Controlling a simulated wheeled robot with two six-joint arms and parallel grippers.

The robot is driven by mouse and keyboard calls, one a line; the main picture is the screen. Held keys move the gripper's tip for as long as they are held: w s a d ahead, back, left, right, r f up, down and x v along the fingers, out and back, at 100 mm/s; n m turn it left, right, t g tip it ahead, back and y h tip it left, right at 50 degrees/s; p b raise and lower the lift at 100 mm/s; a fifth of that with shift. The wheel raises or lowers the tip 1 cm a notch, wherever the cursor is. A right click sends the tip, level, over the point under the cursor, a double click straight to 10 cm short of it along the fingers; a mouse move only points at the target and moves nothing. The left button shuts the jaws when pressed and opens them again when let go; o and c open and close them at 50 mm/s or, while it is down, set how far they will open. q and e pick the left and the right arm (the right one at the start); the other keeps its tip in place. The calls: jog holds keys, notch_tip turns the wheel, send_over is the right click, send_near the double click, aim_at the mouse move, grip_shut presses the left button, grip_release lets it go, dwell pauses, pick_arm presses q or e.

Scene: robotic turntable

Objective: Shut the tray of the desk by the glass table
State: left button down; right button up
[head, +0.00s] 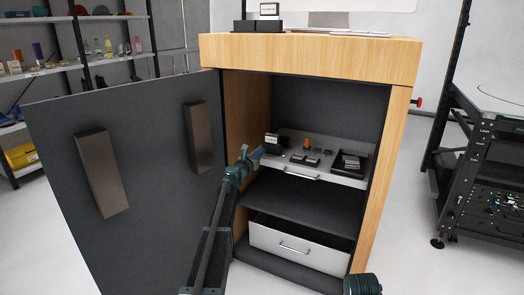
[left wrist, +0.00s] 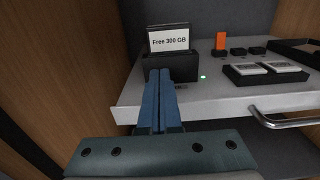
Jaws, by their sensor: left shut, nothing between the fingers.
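The desk (head: 412,62) is a wooden cabinet with a dark interior. Its grey tray (head: 330,180) sits at mid height, with a metal handle (head: 288,173) on its front; the tray also shows in the left wrist view (left wrist: 220,101) with its handle (left wrist: 285,122). My left gripper (head: 257,153) is shut and empty at the tray's left front. In the left wrist view its blue fingertips (left wrist: 160,76) overlap a black dock (left wrist: 183,68) holding a drive labelled "Free 300 GB"; contact cannot be told.
A dark door (head: 150,180) stands open at the left. A white drawer (head: 300,245) with a handle is below the tray. Several small devices lie on the tray. A table with a dark frame (head: 450,195) stands at the right, with clear floor between. Shelves (head: 70,67) stand behind left.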

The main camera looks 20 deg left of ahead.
pick_arm(q)
jog(key=s, duration=1)
jog(key=shift+s+a, duration=0.2)
jog(key=shift+a, duration=0.2)
jog(key=s+d+f+m+g+h+p, duration=0.1)
jog(key=s+d+f+m+g+h, duration=0.15)
jog(key=s+d+m, duration=0.6)
jog(key=s+d+f+m+g+h+p, duration=0.1)
jog(key=d+f+m+g+h, duration=0.25)
jog(key=d, duration=0.95)
jog(key=s+d+f+m+g+p, duration=0.1)
jog(key=s+d+f+m+g, duration=0.25)
jog(key=d+m, duration=0.6)
jog(key=s+d+f+m+g+y+p, duration=0.1)
jog(key=s+d+f+m+g, duration=0.25)
jog(key=s, duration=0.45)
jog(key=s+d+f+m+g+y+p, duration=0.1)
jog(key=s+d+f+m+g+y, duration=0.1)
jog(key=s+d+m, duration=0.4)
jog(key=s+a+m+g+y+p, duration=0.1)
jog(key=s+a+m+g+y, duration=0.2)
jog(key=s, duration=0.4)
jog(key=s+a+m+y, duration=0.2)
jog(key=s+m, duration=0.2)
jog(key=s, duration=0.4)
notch_tip(320, 180, up, 37)
jog(key=p, duration=3.8)
jog(key=shift+a+r+m+y, duration=0.15)
jog(key=shift+m+y, duration=0.25)
